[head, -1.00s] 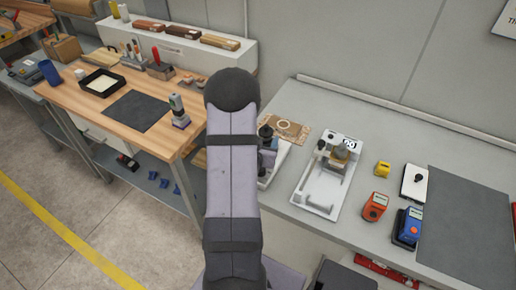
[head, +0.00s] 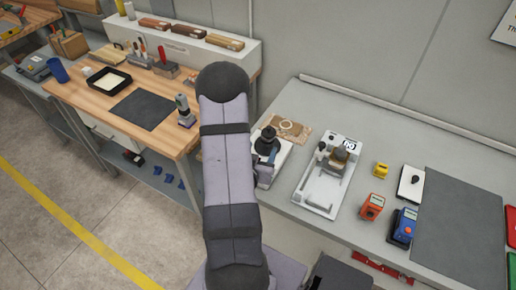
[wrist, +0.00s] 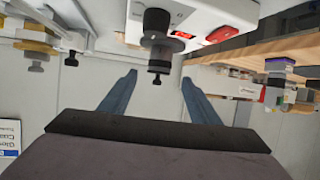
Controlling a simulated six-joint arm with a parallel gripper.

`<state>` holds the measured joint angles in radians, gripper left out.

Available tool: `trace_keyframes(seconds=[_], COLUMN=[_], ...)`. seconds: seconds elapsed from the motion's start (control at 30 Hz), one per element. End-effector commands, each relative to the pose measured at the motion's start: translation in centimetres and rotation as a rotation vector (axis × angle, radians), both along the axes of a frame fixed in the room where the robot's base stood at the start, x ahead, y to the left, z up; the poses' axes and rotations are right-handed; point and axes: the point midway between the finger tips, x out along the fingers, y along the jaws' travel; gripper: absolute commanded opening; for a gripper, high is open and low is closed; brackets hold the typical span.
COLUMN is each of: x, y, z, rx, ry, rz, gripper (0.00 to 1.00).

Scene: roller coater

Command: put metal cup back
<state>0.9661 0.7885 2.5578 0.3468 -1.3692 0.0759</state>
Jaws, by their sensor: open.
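My gripper (wrist: 159,78) is open and empty in the wrist view, which looks upside down. No contact shows. It stands on a white device (wrist: 192,20) with a red switch. In the head view the device's black top (head: 267,142) shows right of my arm, which hides most of my gripper. A white tray (head: 318,198) to the right holds a brownish metal piece (head: 339,157).
A red-orange meter (head: 372,206), a blue meter (head: 404,225), a yellow item (head: 381,169) and a dark mat (head: 460,230) lie right of the tray. A brown card (head: 288,131) lies behind the device. A wooden bench (head: 90,98) stands at the left, across a gap.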

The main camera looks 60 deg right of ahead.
Motion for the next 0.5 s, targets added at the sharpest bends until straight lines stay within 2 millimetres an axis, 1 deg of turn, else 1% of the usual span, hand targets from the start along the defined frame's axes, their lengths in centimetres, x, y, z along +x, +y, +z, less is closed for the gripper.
trace_keyframes(seconds=[0.03, 0.3, 0.5], x=[-0.1, -0.5, -0.7], y=[0.4, 2.1, 2.9], z=[0.7, 1.2, 1.4], rx=[0.003, 0.004, 0.001], ry=[0.003, 0.002, 0.001], rz=[0.002, 0.002, 0.0], gripper=[0.57, 0.57, 0.57])
